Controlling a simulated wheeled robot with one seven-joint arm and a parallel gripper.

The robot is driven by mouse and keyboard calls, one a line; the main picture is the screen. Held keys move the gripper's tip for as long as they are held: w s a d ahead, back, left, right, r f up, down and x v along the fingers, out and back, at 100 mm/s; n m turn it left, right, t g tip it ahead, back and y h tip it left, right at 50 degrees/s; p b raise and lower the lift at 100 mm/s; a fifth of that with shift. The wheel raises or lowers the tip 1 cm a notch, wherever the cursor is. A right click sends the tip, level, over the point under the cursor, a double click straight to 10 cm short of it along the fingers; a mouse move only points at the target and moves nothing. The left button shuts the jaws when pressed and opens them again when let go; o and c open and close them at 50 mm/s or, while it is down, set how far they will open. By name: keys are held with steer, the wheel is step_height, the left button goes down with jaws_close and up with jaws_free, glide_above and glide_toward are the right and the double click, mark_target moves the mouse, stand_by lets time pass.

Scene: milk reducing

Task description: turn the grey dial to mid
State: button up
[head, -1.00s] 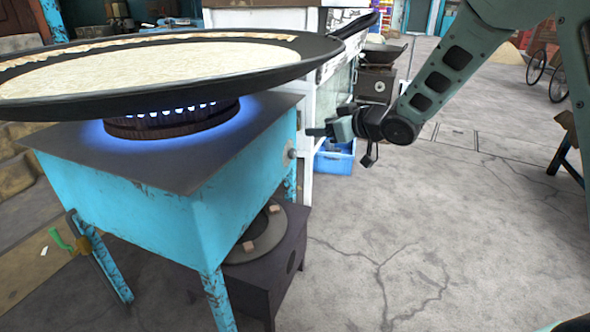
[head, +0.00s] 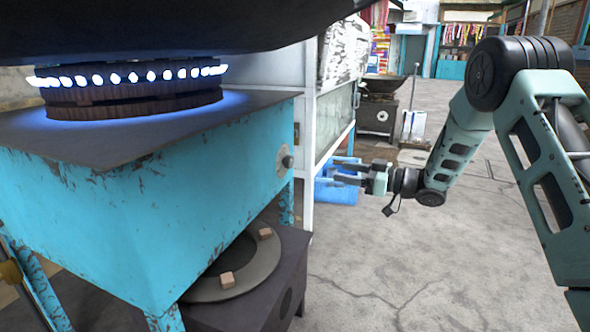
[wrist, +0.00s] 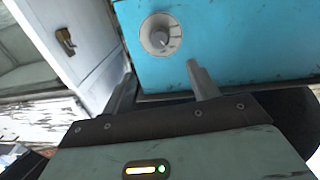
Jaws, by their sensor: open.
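The grey dial (head: 287,161) is on a pale round plate on the right side of the blue stove (head: 215,165). In the wrist view the dial (wrist: 160,38) shows above and between my fingers, with a gap to them. My gripper (head: 340,175) is open and empty, to the right of the dial in the head view. Its fingers also show in the wrist view (wrist: 160,90). The burner (head: 130,90) on top of the stove is lit with a ring of flames. I cannot read any mark for the dial's setting.
A large dark pan (head: 190,25) covers the top left. A dark lower stove (head: 235,275) stands under the blue one. A white cabinet (head: 308,120) and a blue crate (head: 335,193) are behind. The paved floor (head: 370,270) at the right is open.

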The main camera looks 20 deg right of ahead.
mark_target(292, 162)
steer(key=b+x, duration=0.6)
steer(key=x, duration=0.8)
steer(key=shift+w+a+f, duration=0.1)
steer(key=shift+w+a, duration=0.05)
steer(key=shift+a, duration=0.05)
steer(key=shift+w+a, duration=0.35)
steer(key=shift+a, duration=0.05)
steer(key=c, duration=1)
